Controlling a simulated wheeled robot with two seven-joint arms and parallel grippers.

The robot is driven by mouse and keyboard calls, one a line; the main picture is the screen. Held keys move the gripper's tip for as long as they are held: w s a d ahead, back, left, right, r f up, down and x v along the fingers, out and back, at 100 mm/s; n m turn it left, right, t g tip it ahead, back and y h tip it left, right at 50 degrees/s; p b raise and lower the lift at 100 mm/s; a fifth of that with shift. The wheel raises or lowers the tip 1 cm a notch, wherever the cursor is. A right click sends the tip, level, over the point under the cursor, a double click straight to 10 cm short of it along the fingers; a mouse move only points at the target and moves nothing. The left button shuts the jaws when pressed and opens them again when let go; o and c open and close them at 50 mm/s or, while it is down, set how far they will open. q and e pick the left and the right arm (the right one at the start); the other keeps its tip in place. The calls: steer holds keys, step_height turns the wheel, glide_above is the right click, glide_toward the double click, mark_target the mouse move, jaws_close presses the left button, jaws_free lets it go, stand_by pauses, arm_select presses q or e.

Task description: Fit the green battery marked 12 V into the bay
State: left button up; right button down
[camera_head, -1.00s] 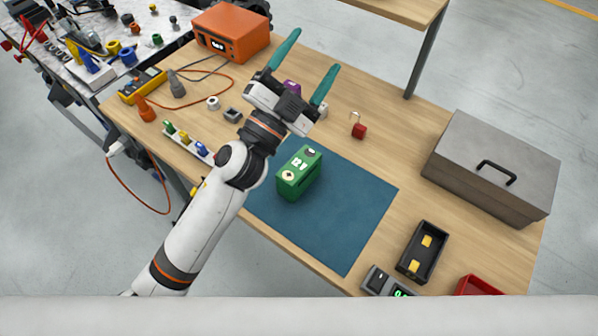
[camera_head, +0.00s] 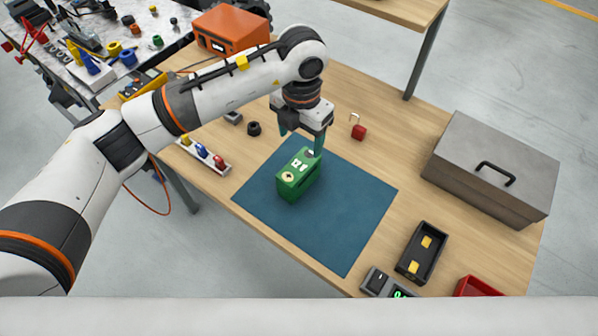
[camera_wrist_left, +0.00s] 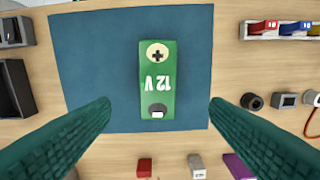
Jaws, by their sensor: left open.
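The green battery marked 12 V (camera_head: 297,176) stands on the blue mat (camera_head: 345,225). In the left wrist view the battery (camera_wrist_left: 157,95) shows its top, with a plus mark on a pale disc at one end and a dark terminal at the other. My left gripper (camera_head: 301,145) points down at the battery's far end. In the wrist view its two green fingers (camera_wrist_left: 160,108) are open, one on each side, apart from the battery. The black bay (camera_head: 416,262) with two yellow contacts lies right of the mat, empty. My right gripper is not in view.
A grey metal box (camera_head: 470,190) stands at the table's right. A red padlock (camera_head: 358,131) lies behind the mat. A meter (camera_head: 378,281) and a red tray (camera_head: 478,286) are near the front edge. A strip of coloured plugs (camera_head: 205,156) lies left of the mat.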

mark_target(300, 164)
arm_select(q)
step_height(300, 164, down, 5)
steer(key=shift+r+p, duration=0.2)
steer(key=shift+p, duration=0.25)
steer(key=f, duration=0.1)
steer(key=f+p, duration=0.1)
steer(key=f, duration=0.1)
steer(key=f+p, duration=0.1)
steer(key=f, duration=0.1)
steer(key=shift+s+a, duration=0.2)
steer(key=shift+s, duration=0.2)
steer(key=shift+f, duration=0.15)
jaws_close()
steer(key=shift+w+d+r, duration=0.1)
steer(key=shift+w+r, duration=0.05)
steer(key=shift+r, duration=0.05)
